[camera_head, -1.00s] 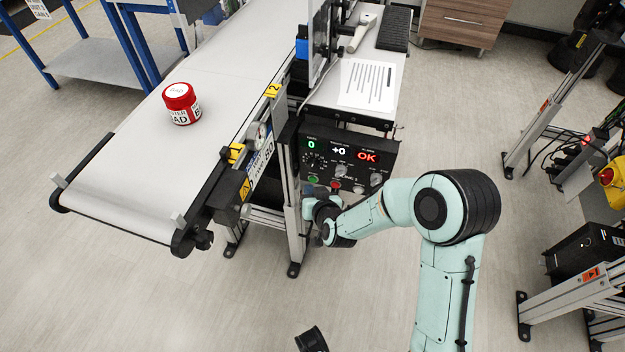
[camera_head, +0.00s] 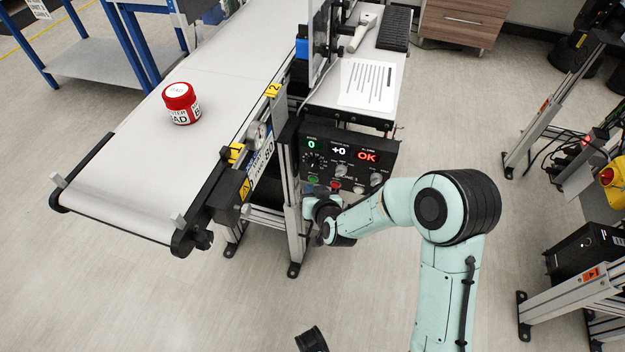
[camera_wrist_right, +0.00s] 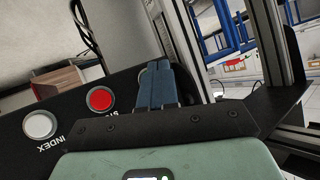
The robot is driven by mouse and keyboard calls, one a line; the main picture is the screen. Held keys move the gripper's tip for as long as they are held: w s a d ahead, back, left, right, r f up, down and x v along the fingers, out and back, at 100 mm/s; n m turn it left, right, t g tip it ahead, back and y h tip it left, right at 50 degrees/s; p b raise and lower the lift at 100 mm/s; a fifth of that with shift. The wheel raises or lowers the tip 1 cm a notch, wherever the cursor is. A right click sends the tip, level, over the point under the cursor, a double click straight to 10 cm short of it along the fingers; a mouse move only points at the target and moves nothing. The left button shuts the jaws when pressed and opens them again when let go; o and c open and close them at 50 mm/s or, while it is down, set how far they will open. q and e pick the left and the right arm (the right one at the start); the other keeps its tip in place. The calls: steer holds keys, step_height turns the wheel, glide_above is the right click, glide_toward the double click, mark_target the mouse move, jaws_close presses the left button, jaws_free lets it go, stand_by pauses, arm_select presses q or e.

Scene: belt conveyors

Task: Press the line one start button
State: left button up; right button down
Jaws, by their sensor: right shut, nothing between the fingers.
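The line one control panel (camera_head: 345,160) hangs beside the conveyor, with "0", "+0" and a red "OK" on its displays. Its green start button (camera_head: 313,180) sits at the left of the lower row, beside a red button (camera_head: 336,185). My right gripper (camera_head: 308,190) is shut and empty, right at the panel under the green button.
In the right wrist view, the red button (camera_wrist_right: 99,99) and the white INDEX button (camera_wrist_right: 40,125) lie left of the fingers. A red-and-white jar (camera_head: 181,104) stands on the white belt (camera_head: 130,180). Conveyor legs (camera_head: 293,225) stand close left of my right arm.

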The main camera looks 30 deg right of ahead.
steer(key=shift+w+d, duration=0.25)
